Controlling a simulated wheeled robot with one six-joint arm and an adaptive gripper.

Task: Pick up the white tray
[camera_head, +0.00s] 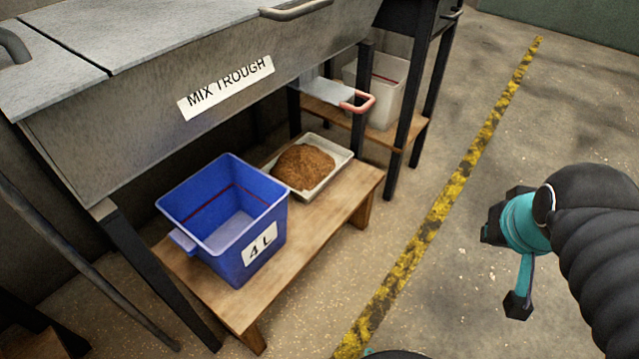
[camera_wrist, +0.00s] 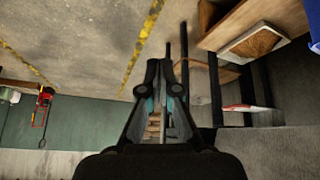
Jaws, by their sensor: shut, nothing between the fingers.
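The white tray (camera_head: 342,160) lies flat on a low wooden bench and holds a mound of brown grain (camera_head: 303,166). It stands behind the blue 4 L bin, under the edge of the mix trough. In the wrist view the tray (camera_wrist: 232,50) shows at the upper right, well to the right of my gripper. My gripper (camera_wrist: 163,68) is shut and empty, with its fingers close together, apart from the tray. In the head view my arm is at the right, over open floor, away from the bench.
A blue bin (camera_head: 232,229) stands on the near part of the bench (camera_head: 335,213). The trough (camera_head: 190,60) overhangs the bench's left side. A red-handled flat tool (camera_head: 330,93) juts out behind the tray. A pale bin (camera_head: 388,85) sits farther back. The floor by the yellow line (camera_head: 440,205) is clear.

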